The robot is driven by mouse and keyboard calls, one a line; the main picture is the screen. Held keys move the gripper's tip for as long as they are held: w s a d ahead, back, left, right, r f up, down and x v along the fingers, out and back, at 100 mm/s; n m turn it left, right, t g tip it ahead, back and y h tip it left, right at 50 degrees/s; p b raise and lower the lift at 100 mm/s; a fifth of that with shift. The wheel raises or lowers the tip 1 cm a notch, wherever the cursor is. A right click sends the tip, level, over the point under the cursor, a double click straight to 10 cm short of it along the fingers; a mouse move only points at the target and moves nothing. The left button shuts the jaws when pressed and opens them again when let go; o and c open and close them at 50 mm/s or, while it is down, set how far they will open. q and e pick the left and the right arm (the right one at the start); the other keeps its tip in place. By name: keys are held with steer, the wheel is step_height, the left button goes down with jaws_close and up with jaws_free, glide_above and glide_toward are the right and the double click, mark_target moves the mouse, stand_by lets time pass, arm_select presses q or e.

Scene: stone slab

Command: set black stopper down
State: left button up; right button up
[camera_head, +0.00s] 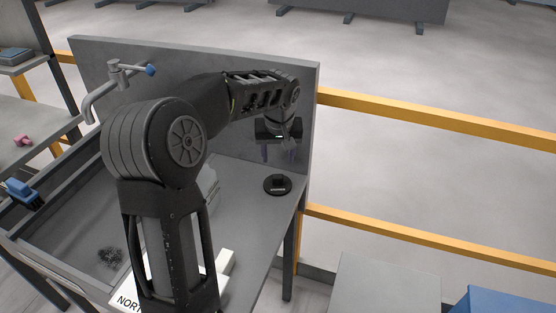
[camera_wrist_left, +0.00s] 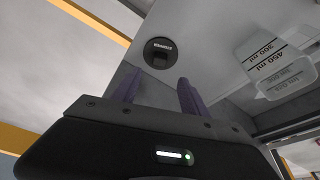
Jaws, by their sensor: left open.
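The black stopper (camera_head: 278,184) is a round disc with a raised block on top. It lies flat on the grey slab (camera_head: 250,207) near its right edge. It also shows in the left wrist view (camera_wrist_left: 160,53), just beyond the fingertips. My left gripper (camera_head: 278,152) hangs above and slightly behind the stopper in the head view. Its two purple fingers, seen in the left wrist view (camera_wrist_left: 156,84), are apart with nothing between them. My left arm hides the middle of the slab. My right gripper is not in view.
A clear measuring container with printed volume marks (camera_wrist_left: 275,65) stands near the stopper. A tap (camera_head: 115,75) with a blue end rises at the back left. A dark scourer-like clump (camera_head: 110,257) lies in the basin. A grey back panel (camera_head: 305,120) stands behind the gripper.

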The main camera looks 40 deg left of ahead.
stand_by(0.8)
arm_select(q)
steer(key=s+d+f+m+h, duration=0.2)
steer(key=d+f, duration=0.8)
steer(key=f, duration=0.2)
steer(key=s+d+f+m+h, duration=0.2)
steer(key=s+d+f, duration=0.1)
steer(key=d+f, duration=0.85)
steer(key=s+d+f+m+g+h, duration=0.1)
steer(key=s+d+f, duration=0.5)
steer(key=s, duration=0.4)
steer(key=s+d+f+m+g+h, duration=0.1)
steer(key=s+d+f, duration=0.4)
steer(key=s+d, duration=0.3)
steer(key=s, duration=0.3)
steer(key=shift+d+f, duration=0.15)
steer(key=shift+f, duration=0.25)
steer(key=shift+c, duration=0.2)
